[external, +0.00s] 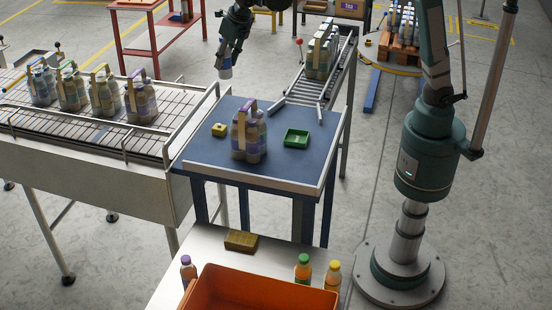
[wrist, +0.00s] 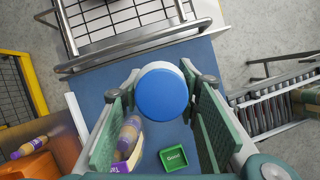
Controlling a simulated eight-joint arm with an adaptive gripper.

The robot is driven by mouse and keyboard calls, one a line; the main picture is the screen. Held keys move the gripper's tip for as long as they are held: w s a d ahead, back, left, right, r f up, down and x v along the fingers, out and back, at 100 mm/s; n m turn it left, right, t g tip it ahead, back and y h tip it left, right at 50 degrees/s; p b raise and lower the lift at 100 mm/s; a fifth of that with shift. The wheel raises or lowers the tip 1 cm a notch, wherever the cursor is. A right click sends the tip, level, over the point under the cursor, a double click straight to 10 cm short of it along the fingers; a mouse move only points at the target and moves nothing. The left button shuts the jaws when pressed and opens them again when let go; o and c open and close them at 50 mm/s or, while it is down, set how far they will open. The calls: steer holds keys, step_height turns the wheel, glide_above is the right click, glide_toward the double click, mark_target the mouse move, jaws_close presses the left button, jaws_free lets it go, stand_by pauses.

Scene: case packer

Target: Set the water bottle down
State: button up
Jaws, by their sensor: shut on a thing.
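The water bottle (wrist: 163,93) shows in the wrist view as a round blue cap seen from above, between the two green finger pads. My gripper (wrist: 162,90) is shut on it. In the external view my gripper (external: 227,54) is near the top centre, pointing down, with the pale bottle (external: 225,72) below it. The bottle appears near the far side of the blue table (external: 205,155). I cannot tell whether its base touches anything. Its body is mostly hidden under the cap in the wrist view.
A conveyor (external: 90,132) with packs is left, and a roller track (external: 335,80) is behind right. An orange crate (external: 260,292) stands in front.

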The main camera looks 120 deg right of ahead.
steer(key=s+d+m, duration=0.1)
steer(key=s+d, duration=0.5)
steer(key=d, duration=0.1)
step_height(320, 180, down, 11)
steer(key=shift+w+f, duration=0.15)
steer(key=shift+w, duration=0.1)
steer(key=shift+a, duration=0.1)
steer(key=shift+f, duration=2.9)
steer(key=shift+f, duration=2.1)
steer(key=shift+f, duration=0.1)
